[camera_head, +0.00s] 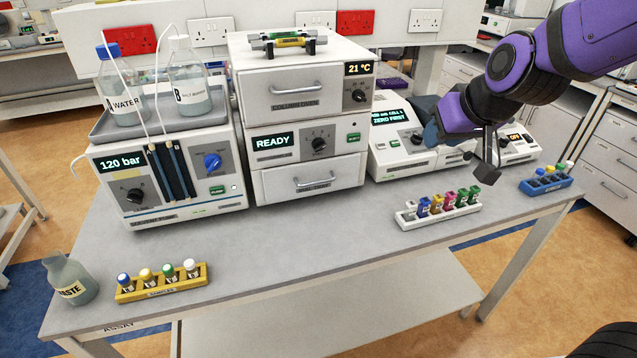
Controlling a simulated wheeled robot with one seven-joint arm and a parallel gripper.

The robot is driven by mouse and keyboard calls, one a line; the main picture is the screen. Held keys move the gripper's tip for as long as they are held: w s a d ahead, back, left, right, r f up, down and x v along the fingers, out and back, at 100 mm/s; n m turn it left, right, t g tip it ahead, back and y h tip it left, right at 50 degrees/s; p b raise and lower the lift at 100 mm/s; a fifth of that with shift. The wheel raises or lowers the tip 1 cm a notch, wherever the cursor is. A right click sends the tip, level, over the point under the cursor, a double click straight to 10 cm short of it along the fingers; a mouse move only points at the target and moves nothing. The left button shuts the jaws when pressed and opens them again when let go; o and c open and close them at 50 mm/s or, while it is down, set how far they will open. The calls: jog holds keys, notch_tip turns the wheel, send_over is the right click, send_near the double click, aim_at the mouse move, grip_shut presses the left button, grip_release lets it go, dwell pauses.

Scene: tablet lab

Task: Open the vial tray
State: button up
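The lower drawer (308,182) at the bottom of the middle instrument stack has a silver bar handle and a small label too blurred to read. It looks like the vial tray and sits shut, flush with its housing. The unit above it has a READY display (272,142) and a black knob. My gripper (484,165) hangs at the right, over the bench near the white photometer, well to the right of the drawer and apart from it. Its fingers are small and dark here, so their opening is unclear.
An upper drawer (297,88) tops the stack. A pump unit (170,180) with bottles stands left. A white cuvette rack (438,218) lies below my gripper, a blue rack (546,186) to its right. A yellow vial rack (163,286) and waste bottle (70,280) stand front left. Bench before the drawer is clear.

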aim_at(318, 183)
jog(key=w+a+f+n+t+h, duration=0.1)
jog(key=w+a+f+n+t, duration=0.1)
jog(key=f, duration=0.6)
jog(key=w+a+f+n+t+h, duration=0.1)
jog(key=w+a+f+n+t, duration=0.2)
jog(key=a+f, duration=0.3)
jog(key=w+a+f+n+t+h, duration=0.1)
jog(key=w+a+f+n+t, duration=0.2)
jog(key=f, duration=0.7)
jog(key=shift+w+a+n, duration=0.25)
jog(key=shift+w+a, duration=0.05)
jog(key=shift+w, duration=0.2)
jog(key=shift+w+a+n, duration=0.25)
jog(key=shift+w, duration=0.25)
jog(key=s+a+n+t+y, duration=0.1)
jog(key=n, duration=0.1)
jog(key=s+a+n+t+y, duration=0.1)
jog(key=a+n+y, duration=0.1)
jog(key=n, duration=0.1)
jog(key=a+f+n+t+y, duration=0.1)
jog(key=a+n+t, duration=0.1)
jog(key=shift+s+n+y, duration=0.3)
jog(key=shift+s+n, duration=0.1)
jog(key=shift+s+a+n+y, duration=0.45)
jog(key=shift+n+y, duration=0.35)
jog(key=shift+n, duration=0.2)
jog(key=shift+t, duration=0.3)
jog(key=x, duration=1)
jog(key=shift+w+a, duration=0.2)
jog(key=shift+w, duration=0.2)
